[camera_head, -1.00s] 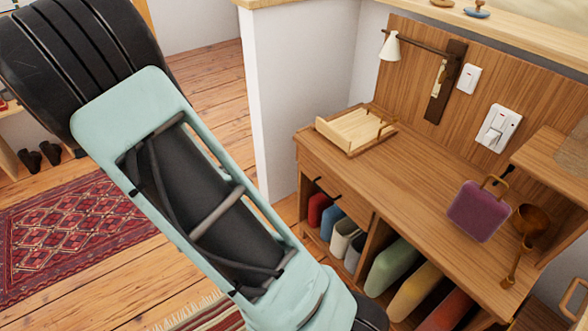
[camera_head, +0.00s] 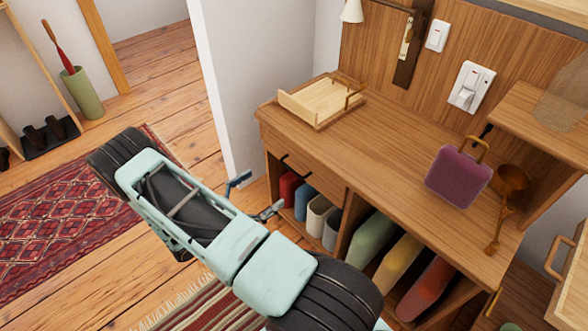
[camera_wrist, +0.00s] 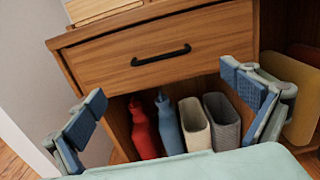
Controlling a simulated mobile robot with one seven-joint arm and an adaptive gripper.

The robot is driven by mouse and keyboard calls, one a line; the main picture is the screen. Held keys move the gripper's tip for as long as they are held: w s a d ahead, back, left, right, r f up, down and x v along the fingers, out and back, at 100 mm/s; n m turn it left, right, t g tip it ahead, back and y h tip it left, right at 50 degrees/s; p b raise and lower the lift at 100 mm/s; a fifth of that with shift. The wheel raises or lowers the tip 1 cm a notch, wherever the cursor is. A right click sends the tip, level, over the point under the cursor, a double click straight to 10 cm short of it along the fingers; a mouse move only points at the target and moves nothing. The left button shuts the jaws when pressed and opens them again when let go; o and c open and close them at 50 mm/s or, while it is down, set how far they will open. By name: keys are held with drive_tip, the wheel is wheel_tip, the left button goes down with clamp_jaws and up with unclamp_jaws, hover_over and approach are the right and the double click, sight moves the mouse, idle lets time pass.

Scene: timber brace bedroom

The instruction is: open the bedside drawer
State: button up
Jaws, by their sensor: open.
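The bedside drawer (camera_head: 318,176) is the wooden front under the left end of the desk top, and it looks closed. In the wrist view the drawer front (camera_wrist: 215,40) fills the upper middle, with a black bar handle (camera_wrist: 160,55) across it. The handle (camera_head: 297,167) also shows in the head view. My gripper (camera_head: 254,196) is open and empty, to the left of and slightly below the handle. In the wrist view my gripper (camera_wrist: 165,98) has its blue-grey fingers wide apart, below the handle and either side of it, apparently not touching it.
Below the drawer, a red bottle (camera_wrist: 143,128), a blue bottle (camera_wrist: 168,125) and pale bins (camera_wrist: 195,125) stand in an open shelf. A wooden tray (camera_head: 322,100) and purple case (camera_head: 458,177) rest on the desk top (camera_head: 390,150). A white wall (camera_head: 240,80) stands left of the desk.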

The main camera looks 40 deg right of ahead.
sight(291, 169)
drive_tip(key=d, duration=0.3)
drive_tip(key=d+b, duration=0.1)
drive_tip(key=d, duration=0.6)
drive_tip(key=shift+w+d+b, duration=0.25)
drive_tip(key=shift+w+b, duration=0.05)
drive_tip(key=shift+w, duration=0.1)
